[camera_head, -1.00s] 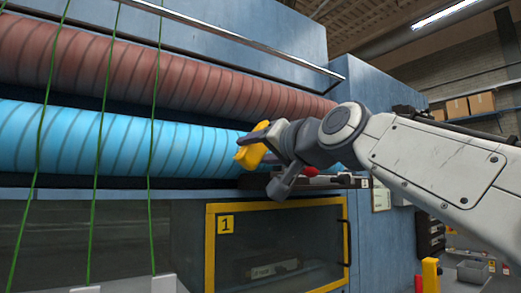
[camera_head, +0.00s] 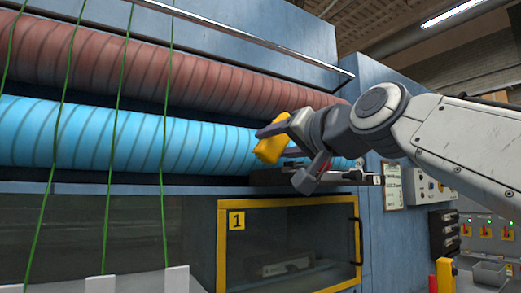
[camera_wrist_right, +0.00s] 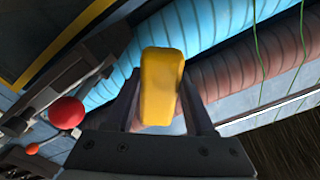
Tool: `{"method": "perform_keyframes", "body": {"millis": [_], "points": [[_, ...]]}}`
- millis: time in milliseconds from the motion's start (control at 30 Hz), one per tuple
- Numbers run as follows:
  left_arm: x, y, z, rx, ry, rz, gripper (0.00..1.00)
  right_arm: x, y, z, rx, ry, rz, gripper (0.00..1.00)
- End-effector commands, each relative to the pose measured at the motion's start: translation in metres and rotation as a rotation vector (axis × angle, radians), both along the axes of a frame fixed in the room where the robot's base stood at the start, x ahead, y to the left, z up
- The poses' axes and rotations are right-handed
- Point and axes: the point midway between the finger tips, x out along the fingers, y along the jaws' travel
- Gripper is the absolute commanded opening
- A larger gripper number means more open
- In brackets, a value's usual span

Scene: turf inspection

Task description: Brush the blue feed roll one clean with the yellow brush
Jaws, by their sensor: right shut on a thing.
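The blue feed roll (camera_head: 120,140) runs across the machine, below a red-brown roll. It also shows in the right wrist view (camera_wrist_right: 205,25). My right gripper (camera_head: 285,138) is shut on the yellow brush (camera_head: 270,147), in front of the blue roll near its right end. In the right wrist view the brush (camera_wrist_right: 161,85) sits between the two fingers, with the blue roll behind it. I cannot tell whether the brush touches the roll. My left gripper is not in view.
The red-brown roll (camera_head: 150,72) lies above the blue one. Green strings (camera_head: 113,130) hang in front of both rolls. A yellow-framed door (camera_head: 290,203) marked 1 is below. A red knob (camera_wrist_right: 66,112) on a lever is close by in the right wrist view.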

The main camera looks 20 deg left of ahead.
Motion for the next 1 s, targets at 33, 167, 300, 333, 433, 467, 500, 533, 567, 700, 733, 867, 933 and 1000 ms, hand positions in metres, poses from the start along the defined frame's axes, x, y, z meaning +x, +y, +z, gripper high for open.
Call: {"method": "perform_keyframes", "body": {"millis": [33,167,300,333,433,467,500,533,567,700,733,867,933,1000], "points": [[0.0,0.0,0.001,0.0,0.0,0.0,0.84,0.001,0.001,0.001,0.0,0.0,0.0,0.0],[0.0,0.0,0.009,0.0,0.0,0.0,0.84,0.008,0.01,0.002,0.0,0.001,0.001,0.0],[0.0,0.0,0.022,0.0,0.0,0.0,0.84,0.021,0.028,0.004,-0.002,0.001,0.002,0.0],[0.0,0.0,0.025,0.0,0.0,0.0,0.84,0.024,0.032,0.004,-0.003,0.002,0.002,0.0],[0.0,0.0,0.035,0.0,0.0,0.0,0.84,0.034,0.045,0.004,-0.002,0.001,0.002,0.0],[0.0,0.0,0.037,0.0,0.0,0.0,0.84,0.037,0.048,0.005,-0.001,0.001,0.001,0.0],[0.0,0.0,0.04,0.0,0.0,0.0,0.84,0.041,0.053,0.004,-0.001,0.002,0.001,0.0],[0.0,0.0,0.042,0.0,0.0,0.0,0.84,0.043,0.056,0.004,-0.001,0.002,0.001,0.0],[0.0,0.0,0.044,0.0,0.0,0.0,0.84,0.045,0.059,0.003,-0.001,0.002,0.001,0.0],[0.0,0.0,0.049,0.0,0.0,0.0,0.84,0.052,0.067,0.003,0.001,-0.001,0.0,0.0],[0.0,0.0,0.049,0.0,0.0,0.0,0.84,0.053,0.068,0.002,0.001,-0.001,0.0,0.0],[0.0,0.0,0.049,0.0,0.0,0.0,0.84,0.054,0.07,0.001,0.001,-0.001,0.0,0.0],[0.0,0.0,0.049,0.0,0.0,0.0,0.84,0.054,0.07,0.001,0.001,-0.001,0.0,0.0],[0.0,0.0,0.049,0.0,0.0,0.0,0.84,0.054,0.07,0.0,0.001,-0.001,0.0,0.0]]}}
